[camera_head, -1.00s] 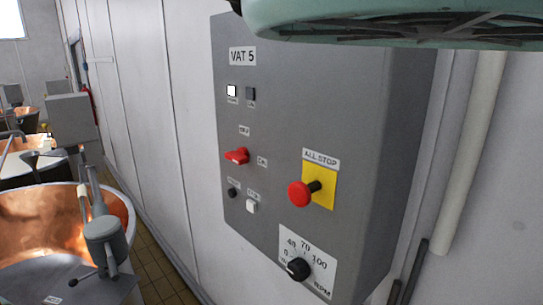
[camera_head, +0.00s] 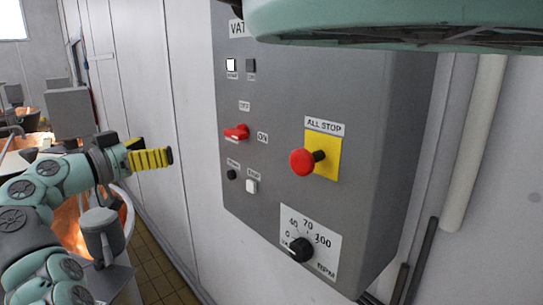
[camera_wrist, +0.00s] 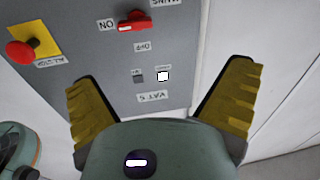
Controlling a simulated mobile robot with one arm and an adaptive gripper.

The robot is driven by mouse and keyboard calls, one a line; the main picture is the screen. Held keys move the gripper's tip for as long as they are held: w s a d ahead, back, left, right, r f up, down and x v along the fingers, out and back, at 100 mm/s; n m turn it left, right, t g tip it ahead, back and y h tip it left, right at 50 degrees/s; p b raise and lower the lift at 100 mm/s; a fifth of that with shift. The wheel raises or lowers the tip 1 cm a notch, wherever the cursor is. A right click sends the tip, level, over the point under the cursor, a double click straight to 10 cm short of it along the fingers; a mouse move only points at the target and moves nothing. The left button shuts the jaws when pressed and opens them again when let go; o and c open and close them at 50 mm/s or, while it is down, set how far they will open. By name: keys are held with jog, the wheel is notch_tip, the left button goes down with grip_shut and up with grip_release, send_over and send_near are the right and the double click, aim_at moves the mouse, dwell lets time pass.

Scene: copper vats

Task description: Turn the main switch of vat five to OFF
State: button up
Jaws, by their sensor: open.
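The grey VAT 5 control box (camera_head: 290,215) is on the wall in the head view. Its red main switch (camera_head: 237,132) lies roughly horizontal, toward the ON label at its right; OFF is printed above it. My gripper (camera_head: 155,158) is left of the box, its yellow fingers pointing right, apart from the panel. In the wrist view the panel appears upside down. There the red switch (camera_wrist: 133,22) is at the top, beyond the spread, empty fingers of my gripper (camera_wrist: 160,80).
The red ALL STOP button (camera_head: 303,161) on its yellow plate sticks out right of the switch. An RPM knob (camera_head: 301,249) is below. Small buttons sit above and below the switch. Copper vats stand at left. Pipes (camera_head: 472,150) run along the wall at right.

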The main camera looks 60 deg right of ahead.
jog(key=s+m+g, duration=0.2)
jog(key=s, duration=0.1)
jog(key=p, duration=1)
send_near(231, 135)
jog(key=shift+y, duration=0.4)
jog(key=x, duration=0.4)
jog(key=r+x, duration=0.1)
jog(key=x, duration=0.1)
jog(key=shift+d, duration=0.1)
jog(key=shift+p+x, duration=0.95)
jog(key=shift+x, duration=1.05)
jog(key=shift+f, duration=0.15)
jog(key=shift+c, duration=0.3)
jog(key=shift+w, duration=0.1)
jog(key=c, duration=1.1)
